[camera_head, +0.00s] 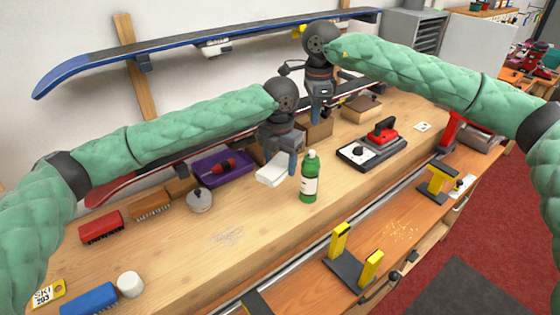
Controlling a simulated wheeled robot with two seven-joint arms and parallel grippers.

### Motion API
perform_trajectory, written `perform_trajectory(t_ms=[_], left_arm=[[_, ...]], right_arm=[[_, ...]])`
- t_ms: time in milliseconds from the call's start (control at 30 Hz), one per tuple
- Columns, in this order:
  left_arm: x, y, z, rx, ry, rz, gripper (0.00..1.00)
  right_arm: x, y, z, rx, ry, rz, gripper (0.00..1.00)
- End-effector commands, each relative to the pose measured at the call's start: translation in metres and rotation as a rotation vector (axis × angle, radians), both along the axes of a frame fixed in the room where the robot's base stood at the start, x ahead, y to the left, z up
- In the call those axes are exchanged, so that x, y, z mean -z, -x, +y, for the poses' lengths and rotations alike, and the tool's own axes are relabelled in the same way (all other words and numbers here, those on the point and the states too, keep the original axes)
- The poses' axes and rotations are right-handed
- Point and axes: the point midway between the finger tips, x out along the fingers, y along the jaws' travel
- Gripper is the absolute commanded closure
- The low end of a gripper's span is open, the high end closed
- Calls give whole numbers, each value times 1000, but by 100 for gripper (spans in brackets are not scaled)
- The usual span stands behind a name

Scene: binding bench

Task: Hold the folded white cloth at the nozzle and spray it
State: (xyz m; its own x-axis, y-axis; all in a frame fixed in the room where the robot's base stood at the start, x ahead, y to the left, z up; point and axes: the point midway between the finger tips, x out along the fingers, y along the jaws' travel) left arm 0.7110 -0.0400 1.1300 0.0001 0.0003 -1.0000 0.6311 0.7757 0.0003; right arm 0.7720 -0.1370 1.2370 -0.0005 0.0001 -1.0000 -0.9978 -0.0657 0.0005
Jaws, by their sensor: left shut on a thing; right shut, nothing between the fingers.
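The folded white cloth (272,171) is in the middle of the bench, just left of the bottle. My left gripper (291,164) is shut on the cloth at its right side; the fingertips are partly hidden. My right gripper (316,114) is shut and empty, above and behind the bottle, in front of a cardboard box (317,131).
A purple tray (222,168) with a red-handled tool and a round grey-lidded pot (200,200) lie left. A red-handled iron (384,130) is on a plate at right. Yellow-topped ski vises (371,266) line the front edge. The bench left of the bottle's front is mostly clear.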

Motion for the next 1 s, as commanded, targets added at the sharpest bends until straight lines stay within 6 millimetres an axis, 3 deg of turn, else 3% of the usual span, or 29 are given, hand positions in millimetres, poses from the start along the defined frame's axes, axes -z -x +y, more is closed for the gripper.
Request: perform_trajectory(t_ms=[267, 800, 1000], left_arm=[[0, 0, 0, 0, 0, 0, 57], [0, 0, 0, 0, 0, 0, 57], [0, 0, 0, 0, 0, 0, 57]], right_arm=[[-7, 0, 0, 0, 0, -1, 100], [-98, -1, 0, 0, 0, -1, 100], [-116, -1, 0, 0, 0, 0, 100]])
